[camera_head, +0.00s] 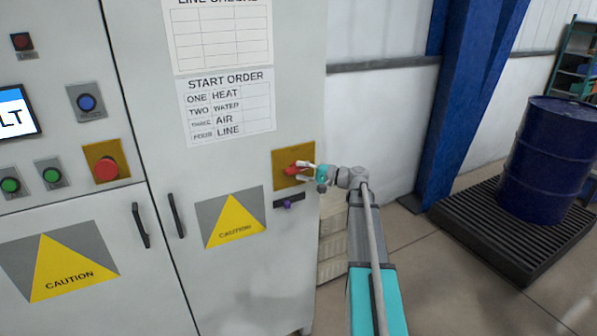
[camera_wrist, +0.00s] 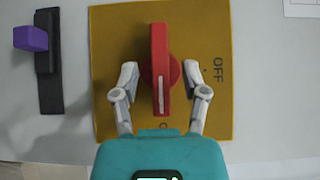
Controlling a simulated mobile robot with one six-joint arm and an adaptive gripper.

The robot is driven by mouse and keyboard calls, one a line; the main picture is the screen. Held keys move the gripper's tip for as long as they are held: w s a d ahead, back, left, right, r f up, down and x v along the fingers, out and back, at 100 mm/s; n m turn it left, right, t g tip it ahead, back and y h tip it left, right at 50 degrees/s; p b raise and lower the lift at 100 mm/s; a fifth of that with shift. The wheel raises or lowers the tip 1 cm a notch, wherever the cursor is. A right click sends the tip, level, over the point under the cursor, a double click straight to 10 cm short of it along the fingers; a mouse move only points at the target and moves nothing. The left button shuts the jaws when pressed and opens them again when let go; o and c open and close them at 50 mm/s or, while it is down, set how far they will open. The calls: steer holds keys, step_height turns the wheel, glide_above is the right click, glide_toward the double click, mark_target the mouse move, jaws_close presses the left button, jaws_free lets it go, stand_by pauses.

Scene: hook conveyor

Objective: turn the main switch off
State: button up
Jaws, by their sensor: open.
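The main switch is a red handle (camera_wrist: 160,40) on a yellow-brown plate (camera_wrist: 108,35); the head view shows the handle (camera_head: 291,170) and plate (camera_head: 283,158) on the right cabinet door. In the wrist view the handle stands upright, with a white mark at its lower end. "OFF" is printed to its right. Another label below the handle is mostly hidden by my gripper. My gripper (camera_wrist: 160,72) is open, with one finger on each side of the handle's lower half and visible gaps between. It also shows in the head view (camera_head: 308,171).
A dark latch with a purple knob (camera_wrist: 30,37) sits beside the plate; in the head view the purple knob (camera_head: 287,204) is just below it. A red push button (camera_head: 106,169) is on the left panel. A blue barrel (camera_head: 545,160) stands at right.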

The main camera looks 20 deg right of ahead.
steer(key=shift+w+a, duration=0.4)
jaws_close()
